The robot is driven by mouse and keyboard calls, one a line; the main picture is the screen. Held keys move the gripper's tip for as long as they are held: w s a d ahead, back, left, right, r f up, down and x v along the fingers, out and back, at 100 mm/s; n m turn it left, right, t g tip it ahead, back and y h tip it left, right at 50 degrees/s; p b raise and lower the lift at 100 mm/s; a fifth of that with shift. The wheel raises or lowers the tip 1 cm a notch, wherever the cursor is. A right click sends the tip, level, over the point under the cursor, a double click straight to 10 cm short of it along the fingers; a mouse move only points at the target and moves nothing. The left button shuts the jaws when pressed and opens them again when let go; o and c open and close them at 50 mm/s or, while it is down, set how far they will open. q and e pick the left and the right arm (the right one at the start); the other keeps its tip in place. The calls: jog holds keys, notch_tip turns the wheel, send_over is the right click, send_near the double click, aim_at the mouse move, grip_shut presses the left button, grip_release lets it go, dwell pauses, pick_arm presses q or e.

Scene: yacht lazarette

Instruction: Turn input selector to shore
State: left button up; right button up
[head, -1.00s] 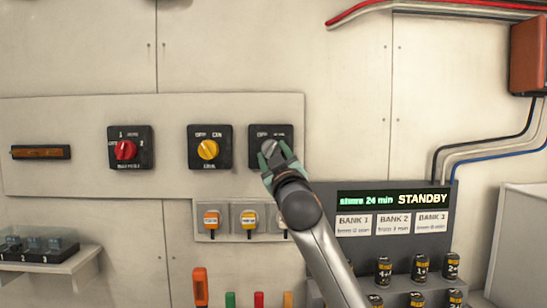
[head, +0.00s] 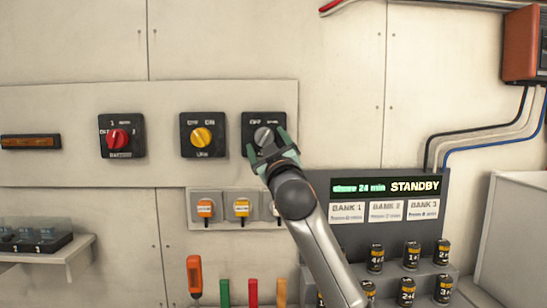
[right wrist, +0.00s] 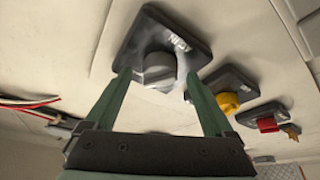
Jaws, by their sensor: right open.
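The input selector is a grey knob (head: 264,136) on a black square plate (head: 250,120), the rightmost of three rotary switches on the wall panel. My right gripper (head: 267,145) is open just in front of and below the knob. In the right wrist view the grey knob (right wrist: 159,70) sits beyond the open fingertips, roughly midway between them. I cannot tell whether the fingers touch it. My left gripper is not in view.
A yellow knob (head: 201,138) and a red knob (head: 118,139) sit on plates to the left. Tagged orange and yellow plugs (head: 206,208) sit below. A grey charger with a STANDBY display (head: 386,187) and batteries stands at the lower right.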

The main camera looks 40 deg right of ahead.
pick_arm(q)
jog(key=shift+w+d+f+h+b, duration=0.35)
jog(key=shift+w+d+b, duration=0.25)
jog(key=shift+b, duration=0.45)
pick_arm(e)
jog(key=v, duration=1.1)
jog(key=shift+s, duration=0.35)
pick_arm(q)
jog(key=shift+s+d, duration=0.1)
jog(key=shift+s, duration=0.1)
pick_arm(e)
jog(key=shift+a, duration=0.1)
